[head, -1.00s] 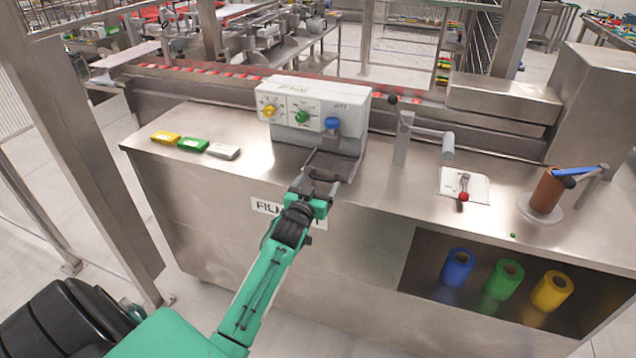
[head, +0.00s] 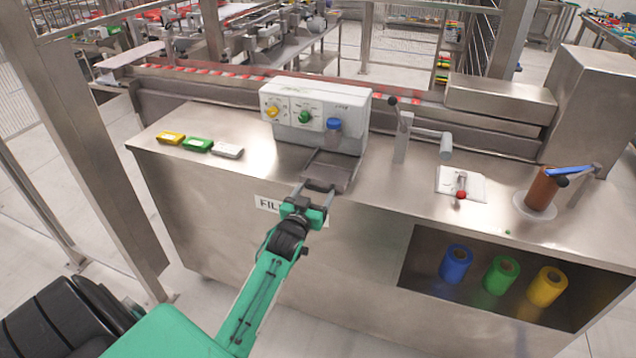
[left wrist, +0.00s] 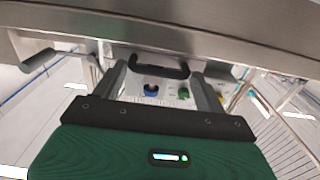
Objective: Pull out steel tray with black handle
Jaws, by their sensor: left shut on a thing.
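The steel tray (head: 329,172) sticks out from the front of the white machine (head: 316,104), flat over the steel counter near its front edge. Its black handle (head: 318,187) is at the tray's near end. My left gripper (head: 314,196) is at the handle, shut on it. In the left wrist view, the black handle (left wrist: 160,70) lies between the two grey fingers of my left gripper (left wrist: 163,88), partly hidden by them. My right gripper is in no view.
Yellow, green and white boxes (head: 199,144) lie left of the machine. A lever post (head: 403,138) and a white plate with a red-knobbed lever (head: 461,184) stand to the right. Coloured rolls (head: 501,276) fill an open shelf below. The floor in front is clear.

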